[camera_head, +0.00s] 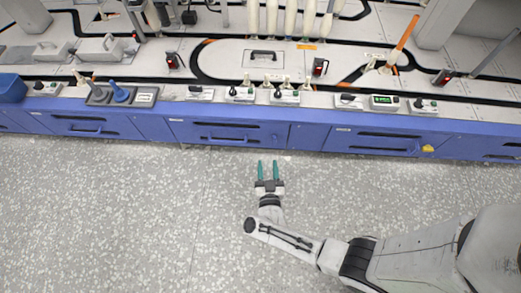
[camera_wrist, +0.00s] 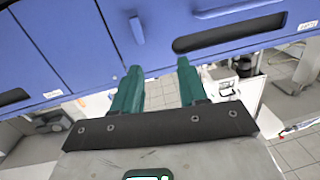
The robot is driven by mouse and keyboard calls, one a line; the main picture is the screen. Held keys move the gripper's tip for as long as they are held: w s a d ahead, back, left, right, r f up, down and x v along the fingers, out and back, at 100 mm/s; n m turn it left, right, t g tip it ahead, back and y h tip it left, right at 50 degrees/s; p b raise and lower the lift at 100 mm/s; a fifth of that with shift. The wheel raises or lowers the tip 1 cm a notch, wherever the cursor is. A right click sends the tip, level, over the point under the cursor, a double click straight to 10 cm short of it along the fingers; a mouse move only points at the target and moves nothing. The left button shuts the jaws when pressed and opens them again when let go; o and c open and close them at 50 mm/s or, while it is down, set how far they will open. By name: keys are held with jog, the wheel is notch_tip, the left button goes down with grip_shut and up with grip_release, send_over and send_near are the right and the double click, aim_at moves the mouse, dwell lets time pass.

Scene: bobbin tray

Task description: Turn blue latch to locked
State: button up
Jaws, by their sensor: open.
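A small light blue latch (camera_wrist: 137,30) stands on the blue cabinet front in the wrist view, close to a panel seam and upright in the picture. Its locked or unlocked state cannot be told. In the head view I cannot pick it out clearly. My gripper (camera_head: 268,168) has two green fingers, apart and empty, over the floor just in front of the cabinet. In the wrist view my gripper (camera_wrist: 158,85) points toward the cabinet front, with the latch above the space between the fingertips. The fingers look clear of the latch.
The blue cabinet row (camera_head: 225,133) has recessed drawer handles and a yellow piece (camera_head: 428,148) at right. On the worktop are a blue-handled item (camera_head: 120,92) in a dark tray, small control boxes (camera_head: 285,97) and a dark track. The speckled floor (camera_head: 130,210) is clear.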

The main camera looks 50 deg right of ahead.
aim_at(274, 141)
jog(key=shift+m+g+h, duration=0.3)
jog(key=shift+g+h, duration=0.3)
jog(key=shift+h, duration=0.3)
jog(key=w+d+b, duration=0.1)
jog(key=d, duration=0.2)
jog(key=w+d+f+b, duration=0.1)
jog(key=w+d, duration=0.1)
jog(key=d, duration=0.1)
jog(key=w+d+b, duration=0.1)
jog(key=w+d, duration=0.1)
jog(key=d, duration=0.1)
jog(key=shift+w+d+f, duration=0.1)
jog(key=shift+d+f, duration=0.1)
jog(key=shift+f, duration=0.2)
grip_shut()
